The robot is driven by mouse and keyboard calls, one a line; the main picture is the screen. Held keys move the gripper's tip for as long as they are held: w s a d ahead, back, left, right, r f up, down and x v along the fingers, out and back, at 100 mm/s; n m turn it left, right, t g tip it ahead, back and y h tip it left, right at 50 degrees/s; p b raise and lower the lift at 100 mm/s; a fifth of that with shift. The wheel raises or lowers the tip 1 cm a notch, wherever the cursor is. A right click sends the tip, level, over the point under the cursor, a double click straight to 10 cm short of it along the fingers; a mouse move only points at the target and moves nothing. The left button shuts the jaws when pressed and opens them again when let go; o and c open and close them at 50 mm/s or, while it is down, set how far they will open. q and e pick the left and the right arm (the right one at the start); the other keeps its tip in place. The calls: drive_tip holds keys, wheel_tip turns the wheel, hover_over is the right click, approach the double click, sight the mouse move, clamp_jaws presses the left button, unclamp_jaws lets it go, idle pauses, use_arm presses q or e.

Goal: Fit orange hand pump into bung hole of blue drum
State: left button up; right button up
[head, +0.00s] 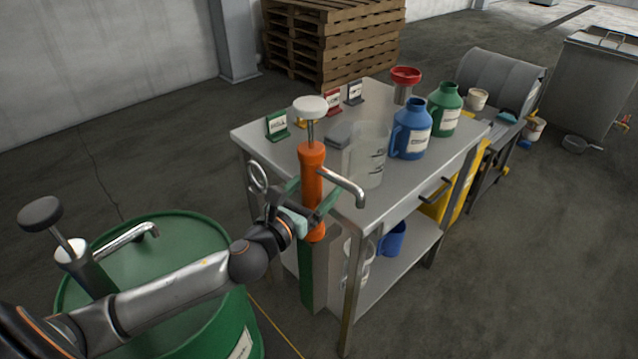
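The orange hand pump (312,168) is upright at the near left corner of the steel table. It has a white knob on top and a bent metal spout pointing right. My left gripper (315,207) has its teal fingers on either side of the pump's lower body and appears shut on it. Part of the fingers is hidden behind the pump. The orange part ends below the tabletop level, in front of the table. No blue drum and no bung hole for it show in this view. My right gripper is not in view.
A green drum (165,262) with a grey pump (88,268) stands at lower left, under my arm. The steel table (250,133) bears a clear beaker (366,155), blue jug (411,130), green jug (446,108) and red funnel (405,76). Pallets (335,40) stand behind.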

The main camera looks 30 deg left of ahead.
use_arm(q)
clamp_jaws()
idle(0.7)
drive_tip(key=c, duration=0.6)
unclamp_jaws()
drive_tip(key=c, duration=0.6)
drive_tip(key=shift+r, duration=0.15)
drive_tip(key=shift+c, duration=0.2)
